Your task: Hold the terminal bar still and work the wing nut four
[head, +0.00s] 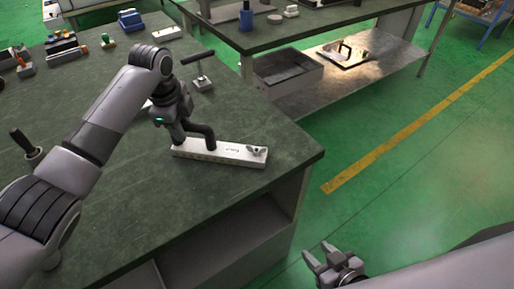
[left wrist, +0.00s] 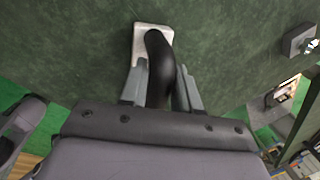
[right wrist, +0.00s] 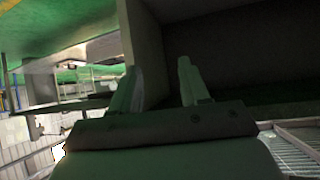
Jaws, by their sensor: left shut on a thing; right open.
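The terminal bar (head: 225,153) is a pale metal block lying flat on the dark green bench top near its right corner. A black bent handle (head: 203,131) rises from its left part. The wing nut (head: 256,150) sits on the bar's right end. My left gripper (head: 184,128) is shut on the black handle. In the left wrist view the handle (left wrist: 158,62) is between the fingers, with one end of the bar (left wrist: 143,37) beyond. My right gripper (head: 333,262) is open and empty, off the bench's right side, well apart from the bar and the wing nut.
The bench top (head: 130,215) is clear in front of the bar. A T-handled tool (head: 202,84) stands behind it. Small parts (head: 62,48) lie at the back left. A second bench (head: 300,28) with a grey tray (head: 287,72) is behind. Open green floor (head: 400,150) lies to the right.

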